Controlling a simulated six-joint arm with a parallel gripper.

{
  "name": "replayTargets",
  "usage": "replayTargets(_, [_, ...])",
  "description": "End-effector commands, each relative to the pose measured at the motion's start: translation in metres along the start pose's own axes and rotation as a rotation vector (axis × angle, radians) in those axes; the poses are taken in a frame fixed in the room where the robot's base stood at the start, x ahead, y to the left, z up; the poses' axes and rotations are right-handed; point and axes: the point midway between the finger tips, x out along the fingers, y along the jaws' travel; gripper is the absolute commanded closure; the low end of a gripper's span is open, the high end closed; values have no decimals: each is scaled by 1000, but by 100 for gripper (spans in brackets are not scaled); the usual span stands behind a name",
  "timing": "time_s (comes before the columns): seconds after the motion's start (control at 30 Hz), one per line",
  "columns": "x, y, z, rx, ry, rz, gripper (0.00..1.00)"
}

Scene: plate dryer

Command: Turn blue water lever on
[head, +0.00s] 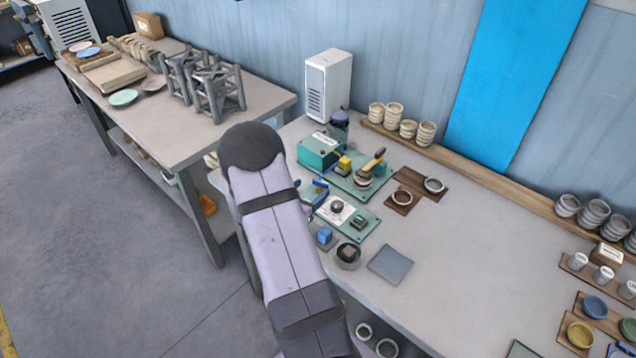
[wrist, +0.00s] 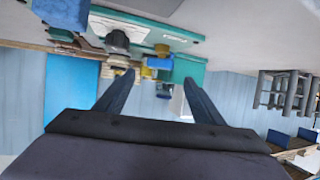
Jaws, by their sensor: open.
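My gripper (wrist: 157,76) is open in the wrist view, with its two dark blue fingers apart and nothing held between them. In the head view my arm covers most of the gripper; blue parts (head: 318,190) show at the arm's right edge, and I cannot tell whether they are fingers or the lever. A green-based device (head: 345,180) carries a yellow block (head: 344,164) and a yellow-handled part (head: 375,160). The wrist view shows a small blue part (wrist: 158,62) beyond the fingertips, possibly the blue water lever; its position is unclear.
A blue block (head: 325,235) and a grey cup (head: 348,256) stand near the table's front edge. A white box (head: 328,84) stands at the back. Stacked bowls (head: 393,115) line a wooden shelf.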

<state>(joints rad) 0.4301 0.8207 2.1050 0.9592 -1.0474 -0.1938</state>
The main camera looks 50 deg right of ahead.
Motion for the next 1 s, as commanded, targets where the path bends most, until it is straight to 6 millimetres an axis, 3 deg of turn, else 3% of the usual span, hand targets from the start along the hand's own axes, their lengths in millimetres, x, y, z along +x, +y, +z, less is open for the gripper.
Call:
replayTargets(0.5, [57,1,-1,3,-1,3,38])
replayTargets(0.9, [63,0,0,3,-1,0,38])
replayTargets(0.93, [63,0,0,3,-1,0,40])
replayTargets(1.0, [63,0,0,3,-1,0,57])
